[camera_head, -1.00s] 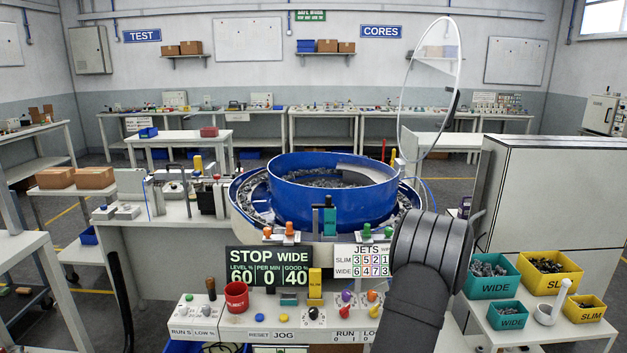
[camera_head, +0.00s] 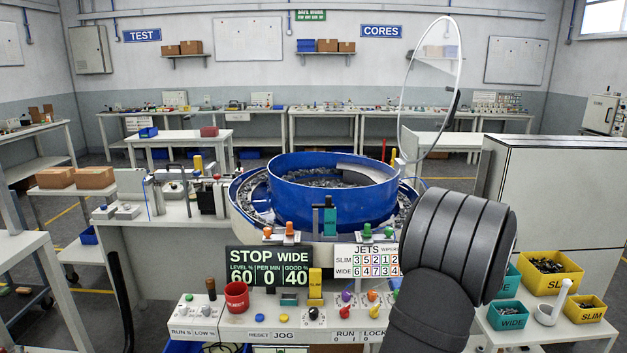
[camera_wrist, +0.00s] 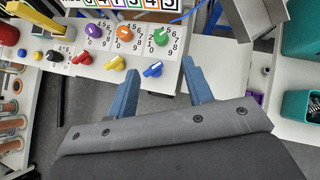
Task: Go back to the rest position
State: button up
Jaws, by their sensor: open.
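My gripper (camera_wrist: 158,88) shows in the wrist view with its two blue fingers apart and nothing between them. It hangs just in front of the control panel (camera_wrist: 95,58), near the panel's right end, over the grey floor. In the head view my dark arm rises at the lower right and hides the gripper and the right end of the control panel (camera_head: 215,322). The blue bowl (camera_head: 330,198) stands behind the panel with many small grey parts in it.
A round clear guard (camera_head: 402,100) stands up at the bowl's right. Right of my arm are yellow bins (camera_head: 548,280), a teal WIDE bin (camera_head: 507,316) and a white scoop (camera_head: 550,312). A tall grey cabinet (camera_head: 560,190) stands behind them. The STOP WIDE display (camera_head: 268,266) is above the panel.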

jog(key=x, duration=1.5)
jog(key=shift+w+f, duration=0.1)
jog(key=shift+r+m+h, duration=0.25)
jog(key=shift+m+h, duration=0.35)
jog(key=shift+m, duration=0.1)
jog(key=shift+m+t+h, duration=0.4)
jog(key=shift+m+h, duration=0.3)
jog(key=shift+m, duration=0.1)
jog(key=d+v, duration=0.1)
jog(key=v, duration=1.7)
jog(key=s+a+r+n, duration=0.3)
jog(key=s+a+n, duration=0.2)
jog(key=a, duration=0.2)
jog(key=shift+s+r+g, duration=0.3)
